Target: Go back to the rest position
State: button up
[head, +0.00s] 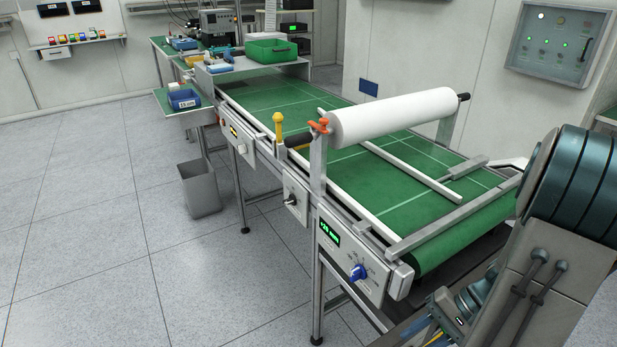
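My gripper is not in view, so its opening and anything in it cannot be told. Dark teal and grey links of my arm (560,210) fill the lower right of the head view. They stand in front of the near right end of a long green-topped bench (400,205). A white roll (392,117) lies across the bench on metal uprights. An orange clamp knob (319,126) sits at the roll's left end, and a yellow-handled lever (279,128) stands upright on the near rail.
A blue dial (358,272) and a green display (330,232) are on the bench's near side. A green bin (271,51) stands at the far end. A grey waste bin (199,188) is on the floor. A control box (558,42) hangs on the right wall. Floor at left is clear.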

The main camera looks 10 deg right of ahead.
jog(key=a+r+n+t+h+p, duration=0.1)
jog(key=a+r+n+h, duration=0.3)
jog(key=r, duration=0.6)
jog(key=w+a+r+n+t+h+p, duration=0.1)
jog(key=a+r+n+h+p, duration=0.3)
jog(key=a+r, duration=0.5)
jog(key=shift+w+a+r+t+h, duration=0.2)
jog(key=shift+w+r+t+h, duration=0.05)
jog(key=shift+r+t+h, duration=0.25)
